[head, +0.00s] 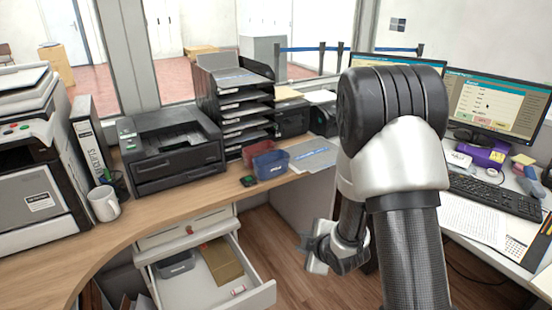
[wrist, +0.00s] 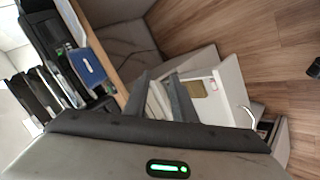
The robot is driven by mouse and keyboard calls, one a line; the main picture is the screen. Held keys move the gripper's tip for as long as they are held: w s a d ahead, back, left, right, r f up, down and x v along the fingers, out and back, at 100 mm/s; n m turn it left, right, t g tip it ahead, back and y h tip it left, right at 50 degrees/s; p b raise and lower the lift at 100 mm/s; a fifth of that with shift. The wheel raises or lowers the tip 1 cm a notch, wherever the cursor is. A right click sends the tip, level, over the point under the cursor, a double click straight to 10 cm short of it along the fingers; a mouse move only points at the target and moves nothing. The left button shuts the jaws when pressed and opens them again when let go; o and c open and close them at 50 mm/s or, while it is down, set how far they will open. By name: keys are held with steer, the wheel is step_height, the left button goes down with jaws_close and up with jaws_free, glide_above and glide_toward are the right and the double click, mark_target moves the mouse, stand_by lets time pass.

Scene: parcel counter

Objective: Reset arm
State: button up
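My gripper (head: 316,252) hangs low in the head view, over the floor to the right of the open drawer (head: 258,294). In the wrist view its two grey fingers (wrist: 159,88) stand apart, with nothing visible between them. The drawer also shows beyond the fingers in the wrist view (wrist: 229,90). My arm is bent, with its large upper joint covering part of the desk and monitors in the head view.
The wooden counter (head: 65,255) holds a printer (head: 170,150), a mug (head: 103,204), a red bin (head: 259,151), a blue bin (head: 270,164) and paper trays (head: 245,108). The drawer sticks out below it, holding a brown item (head: 222,259). A desk with a keyboard (head: 495,195) stands right.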

steer(key=s+d+r+m+h, duration=0.1)
steer(key=s+d+r+m, duration=0.15)
steer(key=r, duration=0.35)
steer(key=s+d+r+m+g+h, duration=0.1)
steer(key=s+d+r+m, duration=0.1)
steer(key=r+m, duration=0.35)
steer(key=s+d+r+m+h, duration=0.1)
steer(key=s+d+r, duration=0.2)
steer(key=r, duration=0.5)
steer(key=s+a+r+m+g, duration=0.1)
steer(key=s+r+m, duration=0.3)
steer(key=s, duration=0.5)
steer(key=s+r+m+g, duration=0.1)
steer(key=s+r+m, duration=0.25)
steer(key=s, duration=0.65)
step_height(320, 180, up, 22)
steer(key=p, duration=2.1)
steer(key=shift+s+a+f+g, duration=0.15)
steer(key=shift+s+a+g, duration=0.05)
steer(key=shift+s+g, duration=0.15)
